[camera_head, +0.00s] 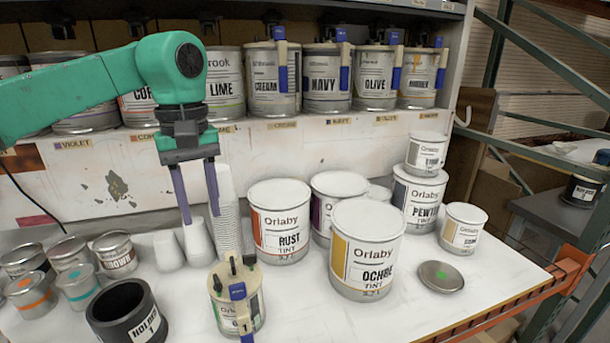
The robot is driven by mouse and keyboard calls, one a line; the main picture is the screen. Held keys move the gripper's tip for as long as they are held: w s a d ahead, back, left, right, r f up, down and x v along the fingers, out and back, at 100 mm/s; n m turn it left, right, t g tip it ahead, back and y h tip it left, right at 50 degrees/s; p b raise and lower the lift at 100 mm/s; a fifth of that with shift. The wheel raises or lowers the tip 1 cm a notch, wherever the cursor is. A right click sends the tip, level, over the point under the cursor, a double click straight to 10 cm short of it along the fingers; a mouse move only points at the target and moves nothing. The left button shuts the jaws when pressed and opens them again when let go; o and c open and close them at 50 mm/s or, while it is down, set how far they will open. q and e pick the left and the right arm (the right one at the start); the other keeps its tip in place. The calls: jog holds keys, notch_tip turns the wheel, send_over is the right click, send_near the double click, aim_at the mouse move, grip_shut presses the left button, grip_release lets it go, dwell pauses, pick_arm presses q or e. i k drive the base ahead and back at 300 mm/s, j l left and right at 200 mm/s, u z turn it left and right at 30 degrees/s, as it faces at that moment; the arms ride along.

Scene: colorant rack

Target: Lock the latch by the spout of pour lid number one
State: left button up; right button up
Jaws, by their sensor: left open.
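A small can (222,316) with a pour lid (222,282) stands upright at the front of the white table. The lid is cream-coloured with dark knobs on top and a blue latch-like piece (238,292) at its right front. More cans with blue-handled lids, such as the Navy can (322,90), stand on the shelf. My right gripper is not in view.
The Rust can (280,225) and Ochre can (362,255) stand right of the small can. A black container (125,312) and several small tins (115,253) stand left. White cups (228,215) are behind. A loose round lid (440,276) lies at right.

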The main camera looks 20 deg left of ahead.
aim_at(249, 261)
jog(key=k+l, duration=1.2)
jog(key=l, duration=0.15)
